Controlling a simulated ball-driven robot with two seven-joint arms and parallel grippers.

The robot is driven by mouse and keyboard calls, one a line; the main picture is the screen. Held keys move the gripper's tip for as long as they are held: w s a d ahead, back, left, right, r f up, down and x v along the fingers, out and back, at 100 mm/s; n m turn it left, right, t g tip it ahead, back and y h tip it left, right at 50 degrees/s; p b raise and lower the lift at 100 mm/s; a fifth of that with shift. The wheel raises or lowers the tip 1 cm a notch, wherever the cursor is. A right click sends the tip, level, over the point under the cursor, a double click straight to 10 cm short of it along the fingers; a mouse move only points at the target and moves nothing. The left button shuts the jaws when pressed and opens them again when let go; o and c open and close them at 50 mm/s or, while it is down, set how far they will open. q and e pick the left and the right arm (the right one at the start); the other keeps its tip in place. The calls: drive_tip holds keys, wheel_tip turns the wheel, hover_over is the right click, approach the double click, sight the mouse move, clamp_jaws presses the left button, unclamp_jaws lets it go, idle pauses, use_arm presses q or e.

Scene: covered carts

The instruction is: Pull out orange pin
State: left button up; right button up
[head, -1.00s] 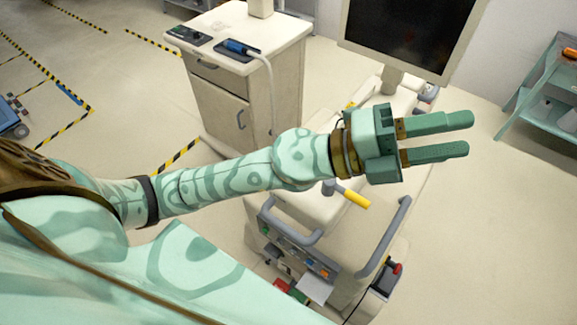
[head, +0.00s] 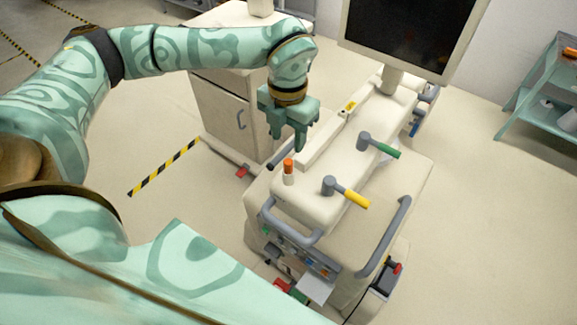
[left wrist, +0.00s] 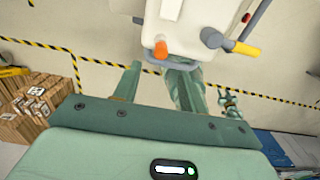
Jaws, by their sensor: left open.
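The orange pin (head: 288,166) stands upright at the left front of the cart's white cover (head: 312,199), with a pale base below its orange top. In the left wrist view the orange pin (left wrist: 161,50) shows at the cover's edge, beyond the fingers. My left gripper (head: 289,143) is open and points down just above and behind the pin in the head view. Its two fingers also show in the left wrist view (left wrist: 155,72). Nothing is between them that I can make out. My right gripper is in neither view.
A yellow-handled lever (head: 355,198) and a green-handled lever (head: 384,148) stand on the cover right of the pin. Grey handles (head: 396,225) rise at the cart's front. A monitor (head: 405,32) stands behind, and a beige cabinet (head: 222,110) behind left.

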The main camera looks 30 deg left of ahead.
sight(288, 161)
use_arm(q)
drive_tip(key=shift+f, duration=0.15)
wheel_tip(288, 161, down, 9)
drive_tip(key=b, duration=0.6)
drive_tip(key=shift+b, duration=0.3)
drive_tip(key=shift+p, duration=0.3)
idle(0.7)
clamp_jaws()
drive_tip(key=shift+r, duration=0.2)
drive_tip(key=shift+r, duration=0.1)
drive_tip(key=shift+r+p, duration=2.45)
drive_tip(key=shift+r, duration=0.4)
